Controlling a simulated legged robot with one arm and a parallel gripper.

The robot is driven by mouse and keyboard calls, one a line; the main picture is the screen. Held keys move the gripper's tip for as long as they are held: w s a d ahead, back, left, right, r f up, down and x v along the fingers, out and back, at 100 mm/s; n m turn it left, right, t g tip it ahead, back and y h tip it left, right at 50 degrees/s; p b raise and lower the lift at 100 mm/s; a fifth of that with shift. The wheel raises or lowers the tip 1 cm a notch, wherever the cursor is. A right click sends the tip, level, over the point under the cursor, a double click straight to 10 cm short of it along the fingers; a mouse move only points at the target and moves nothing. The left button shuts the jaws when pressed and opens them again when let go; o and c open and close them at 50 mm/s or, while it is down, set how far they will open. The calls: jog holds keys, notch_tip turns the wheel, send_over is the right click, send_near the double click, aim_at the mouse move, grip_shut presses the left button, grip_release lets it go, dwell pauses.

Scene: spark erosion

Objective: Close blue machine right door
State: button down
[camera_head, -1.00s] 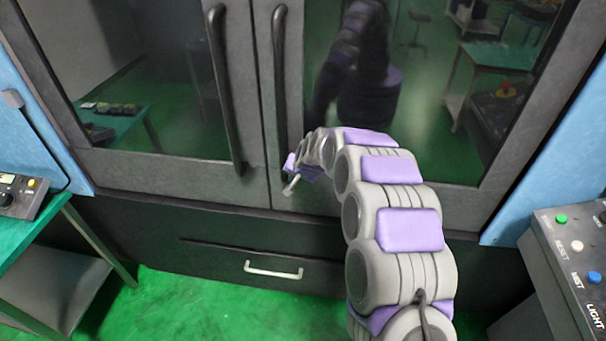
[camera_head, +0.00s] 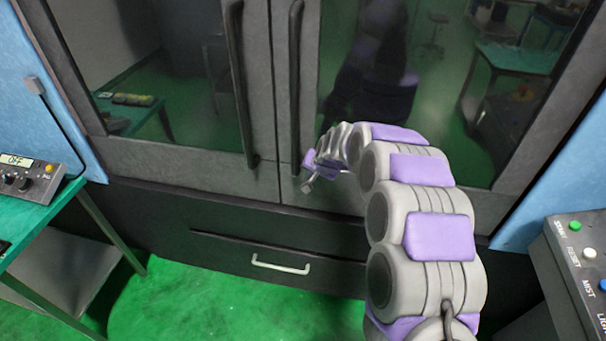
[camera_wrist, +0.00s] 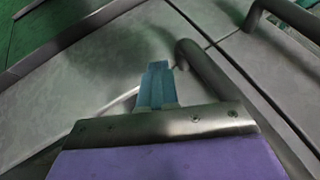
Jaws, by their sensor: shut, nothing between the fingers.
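The blue machine's right door (camera_head: 447,120) is a grey-framed glass panel with a dark vertical bar handle (camera_head: 295,85). It appears to stand level with the left door (camera_head: 180,75), with a thin seam between them. The left door has a matching handle (camera_head: 238,90). My gripper (camera_head: 308,186) is low by the bottom end of the right door's handle, in front of the frame. In the wrist view its teal fingers (camera_wrist: 156,85) are together and empty, beside a dark handle's curved end (camera_wrist: 190,50). I cannot tell whether they touch the door.
A drawer with a pale handle (camera_head: 281,264) lies below the doors. A teal table (camera_head: 40,222) with a control box (camera_head: 28,180) stands at left. A button panel (camera_head: 580,255) stands at right. Green floor (camera_head: 190,305) is clear at lower left.

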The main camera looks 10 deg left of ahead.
jog(key=w+d+v, duration=0.1)
jog(key=v, duration=0.7)
jog(key=s+d+r+n+g+h, duration=0.1)
jog(key=s+d+r, duration=0.1)
jog(key=s+d, duration=0.5)
jog(key=s+d+r+g, duration=0.2)
jog(key=s+d+r, duration=0.1)
jog(key=s, duration=0.8)
jog(key=s+d+g+h, duration=0.1)
jog(key=s+d, duration=0.3)
jog(key=s, duration=0.6)
jog(key=s+d+f+g+h+b, duration=0.1)
jog(key=s+d, duration=0.3)
jog(key=s, duration=0.6)
jog(key=s+d+g+h+b, duration=0.1)
jog(key=s+d, duration=0.3)
jog(key=s, duration=0.6)
jog(key=shift+s+d+f+n+g, duration=0.3)
jog(key=shift+d+f+g, duration=0.1)
jog(key=shift+g, duration=0.2)
jog(key=shift+d, duration=0.15)
